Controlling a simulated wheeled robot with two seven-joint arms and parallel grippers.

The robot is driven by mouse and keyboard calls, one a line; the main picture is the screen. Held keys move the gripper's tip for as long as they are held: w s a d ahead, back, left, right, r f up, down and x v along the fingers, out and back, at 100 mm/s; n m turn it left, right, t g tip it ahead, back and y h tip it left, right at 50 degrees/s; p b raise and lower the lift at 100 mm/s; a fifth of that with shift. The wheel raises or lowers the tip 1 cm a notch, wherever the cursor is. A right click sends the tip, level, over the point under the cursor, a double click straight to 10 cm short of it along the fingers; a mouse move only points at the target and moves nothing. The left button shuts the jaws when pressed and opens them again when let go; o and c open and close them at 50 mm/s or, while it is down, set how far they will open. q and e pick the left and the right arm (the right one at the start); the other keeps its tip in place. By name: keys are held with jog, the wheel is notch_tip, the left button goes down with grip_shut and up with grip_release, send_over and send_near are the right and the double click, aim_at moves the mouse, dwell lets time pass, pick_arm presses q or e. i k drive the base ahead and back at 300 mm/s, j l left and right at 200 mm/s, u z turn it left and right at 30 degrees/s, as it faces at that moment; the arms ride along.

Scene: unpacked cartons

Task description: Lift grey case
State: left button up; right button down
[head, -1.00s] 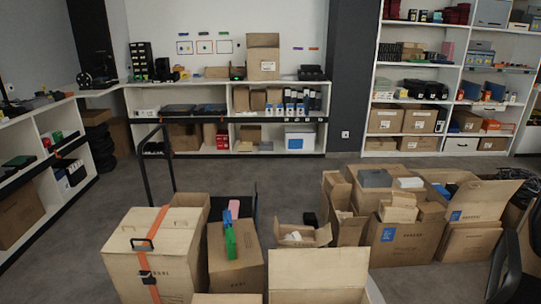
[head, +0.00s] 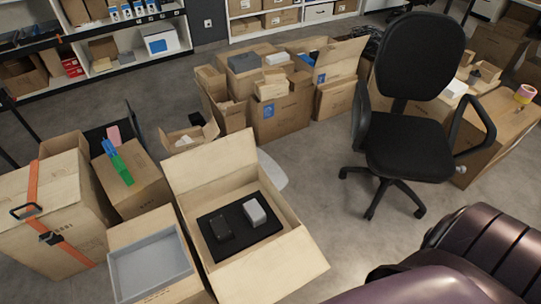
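A small light grey case (head: 254,212) stands on a black insert (head: 237,229) inside an open carton (head: 186,174) in the front middle of the head view. A darker, flat device (head: 221,228) lies beside it on the insert. A larger grey box (head: 243,62) sits on top of the cartons farther back. A grey, open tray-like container (head: 150,268) fills the top of another carton at the front left. I cannot tell for sure which of these grey things is the case. Neither of my grippers is in view.
A closed carton with an orange strap (head: 32,182) stands at the left. Next to it is a carton (head: 140,190) with green, blue and pink pieces on top. A black office chair (head: 405,150) stands at the right. Grey floor (head: 320,180) is clear between carton and chair.

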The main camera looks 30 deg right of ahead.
aim_at(256, 215)
jog(key=z, duration=0.8)
jog(key=i+l, duration=0.1)
jog(key=l, duration=0.25)
jog(key=i+l+u, duration=0.1)
jog(key=l+u, duration=0.3)
jog(key=l, duration=0.25)
jog(key=l+u, duration=0.45)
jog(key=l, duration=0.25)
